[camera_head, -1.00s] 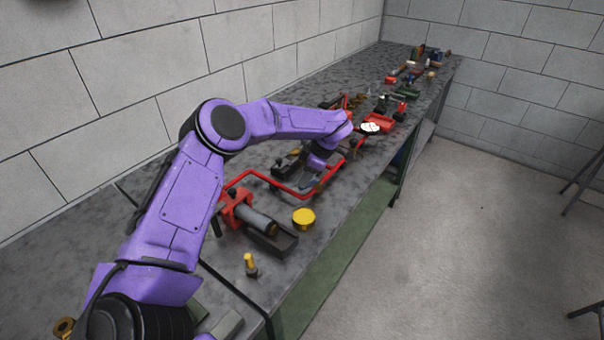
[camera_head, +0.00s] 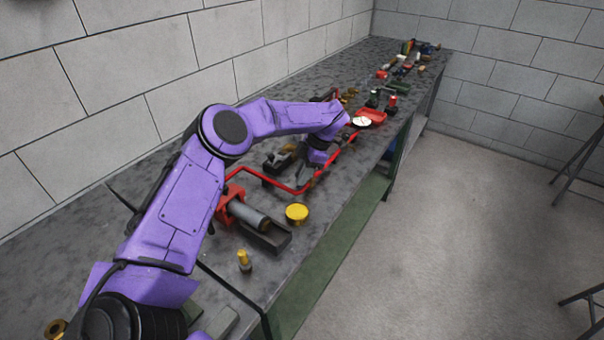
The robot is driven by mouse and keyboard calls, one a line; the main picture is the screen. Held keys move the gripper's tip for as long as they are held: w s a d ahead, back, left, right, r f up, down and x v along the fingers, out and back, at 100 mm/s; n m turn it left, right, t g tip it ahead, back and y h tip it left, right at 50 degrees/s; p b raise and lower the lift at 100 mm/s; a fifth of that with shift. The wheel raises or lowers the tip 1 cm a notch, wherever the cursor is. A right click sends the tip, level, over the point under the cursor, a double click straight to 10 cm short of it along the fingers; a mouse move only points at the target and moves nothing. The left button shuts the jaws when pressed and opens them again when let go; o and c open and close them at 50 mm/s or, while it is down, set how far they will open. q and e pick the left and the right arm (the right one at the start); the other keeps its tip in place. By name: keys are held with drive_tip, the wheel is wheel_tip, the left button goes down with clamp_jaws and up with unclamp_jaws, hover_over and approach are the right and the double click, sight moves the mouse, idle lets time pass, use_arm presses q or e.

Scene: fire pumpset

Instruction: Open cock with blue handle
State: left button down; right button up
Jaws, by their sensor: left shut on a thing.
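My left arm reaches in from the left over the workbench. Its left gripper (camera_head: 308,172) points down beside the red pipe frame (camera_head: 286,188), at the frame's far part. The gripper is shut on a small part at the pipe, which looks like the cock's handle. The fingers and wrist hide most of the cock and handle, so how far the handle is turned cannot be told. My right gripper is not in view.
A red clamp with a grey cylinder (camera_head: 249,213), a yellow round cap (camera_head: 297,213) and a small yellow-topped fitting (camera_head: 244,260) lie nearer on the bench. A red tray (camera_head: 372,117) and several fittings lie farther back.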

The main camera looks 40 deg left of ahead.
use_arm(q)
drive_tip(key=c, duration=1)
unclamp_jaws()
drive_tip(key=b+v, duration=0.1)
drive_tip(key=v, duration=0.9)
drive_tip(key=shift+d+r, duration=0.1)
drive_tip(key=shift+r, duration=0.2)
